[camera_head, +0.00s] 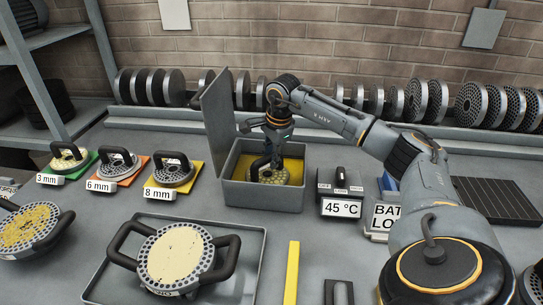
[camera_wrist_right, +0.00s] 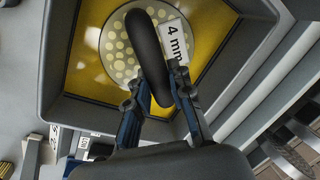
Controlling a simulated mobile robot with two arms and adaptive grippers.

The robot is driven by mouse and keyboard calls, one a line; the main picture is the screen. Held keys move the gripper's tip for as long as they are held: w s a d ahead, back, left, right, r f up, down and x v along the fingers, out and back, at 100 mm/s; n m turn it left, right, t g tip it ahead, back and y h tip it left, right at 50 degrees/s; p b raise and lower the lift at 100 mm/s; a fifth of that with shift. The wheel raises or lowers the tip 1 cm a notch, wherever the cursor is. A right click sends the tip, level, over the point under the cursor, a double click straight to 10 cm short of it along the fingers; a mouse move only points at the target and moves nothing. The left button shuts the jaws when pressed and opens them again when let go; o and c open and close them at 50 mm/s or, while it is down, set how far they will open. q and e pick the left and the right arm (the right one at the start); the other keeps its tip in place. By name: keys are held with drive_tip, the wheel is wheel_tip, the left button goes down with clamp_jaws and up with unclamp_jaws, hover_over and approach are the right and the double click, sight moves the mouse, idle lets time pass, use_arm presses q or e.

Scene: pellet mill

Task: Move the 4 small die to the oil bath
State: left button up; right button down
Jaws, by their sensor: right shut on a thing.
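The small 4 mm die (camera_head: 276,177) is a round perforated plate with a black arched handle, and it is inside the oil bath. The oil bath (camera_head: 262,194) is a grey box with yellow oil and its lid (camera_head: 217,112) stands open on the left. My right gripper (camera_head: 268,152) reaches down into the bath and is shut on the die's handle. In the right wrist view the die (camera_wrist_right: 115,45) with its "4 mm" tag shows over the yellow oil, with the gripper (camera_wrist_right: 160,82) at the handle. I cannot tell whether it rests on the bottom. My left gripper is out of view.
Small dies marked 3 mm (camera_head: 69,157), 6 mm (camera_head: 119,164) and 8 mm (camera_head: 172,174) sit on coloured pads at left. A larger die (camera_head: 175,255) lies in a tray in front. A 45 °C control box (camera_head: 341,206) stands right of the bath. Several discs line the back.

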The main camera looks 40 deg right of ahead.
drive_tip(key=shift+f+b, duration=0.3)
drive_tip(key=shift+f, duration=0.1)
drive_tip(key=shift+f, duration=0.15)
idle(0.4)
drive_tip(key=c, duration=1.1)
unclamp_jaws()
drive_tip(key=shift+o, duration=0.5)
drive_tip(key=shift+s+a+f, duration=0.1)
drive_tip(key=shift+s+f, duration=0.05)
drive_tip(key=shift+f, duration=0.05)
drive_tip(key=o, duration=1)
drive_tip(key=shift+r, duration=0.1)
drive_tip(key=shift+r, duration=0.1)
